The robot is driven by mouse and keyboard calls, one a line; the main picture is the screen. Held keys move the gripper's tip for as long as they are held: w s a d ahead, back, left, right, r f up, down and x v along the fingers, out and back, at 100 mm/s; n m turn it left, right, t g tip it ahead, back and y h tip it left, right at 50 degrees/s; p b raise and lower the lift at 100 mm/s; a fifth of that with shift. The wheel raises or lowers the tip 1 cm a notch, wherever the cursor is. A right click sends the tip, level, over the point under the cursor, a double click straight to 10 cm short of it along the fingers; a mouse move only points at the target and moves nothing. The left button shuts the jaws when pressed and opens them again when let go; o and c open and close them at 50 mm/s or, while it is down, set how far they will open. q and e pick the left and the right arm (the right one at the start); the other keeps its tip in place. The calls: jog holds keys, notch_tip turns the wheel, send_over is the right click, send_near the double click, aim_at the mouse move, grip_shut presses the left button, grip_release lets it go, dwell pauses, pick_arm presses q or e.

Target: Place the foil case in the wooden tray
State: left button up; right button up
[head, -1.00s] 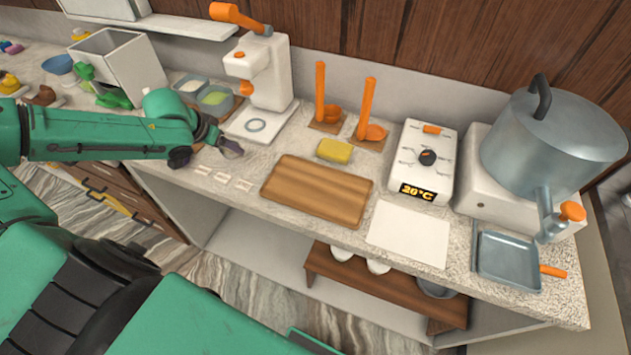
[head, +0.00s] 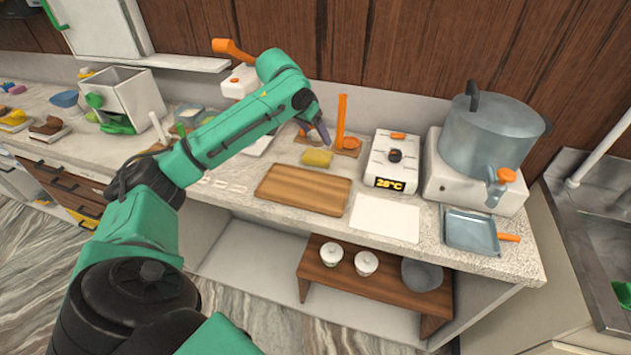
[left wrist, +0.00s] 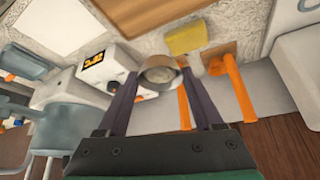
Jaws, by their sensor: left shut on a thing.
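My left gripper (head: 322,132) is raised over the back of the counter, above and behind the yellow sponge. In the left wrist view, its two dark fingers (left wrist: 161,78) are shut on a small round foil case (left wrist: 160,70), greyish with a tan inside. In the head view I cannot make out the case at the fingertips. The wooden tray (head: 303,190) is a flat brown rectangle on the counter, in front of the sponge, with nothing on it. Its edge also shows in the left wrist view (left wrist: 150,12). My right gripper is not in view.
The yellow sponge (head: 317,157) lies behind the tray. Orange-handled tools (head: 342,122) stand behind it. A white temperature box (head: 391,160), white sheet (head: 384,218), blue-grey pan (head: 471,231) and large pot (head: 490,135) are to the right. Small white pieces (head: 220,184) lie left of the tray.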

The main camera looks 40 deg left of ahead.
pick_arm(q)
notch_tip(320, 180, down, 14)
jog(key=shift+s+r+p, duration=0.1)
jog(key=shift+p, duration=0.75)
jog(key=shift+f, duration=0.25)
jog(key=shift+d, duration=0.1)
jog(key=o, duration=1.5)
jog(key=shift+c, duration=0.2)
jog(key=b+v, duration=0.1)
jog(key=v, duration=1.1)
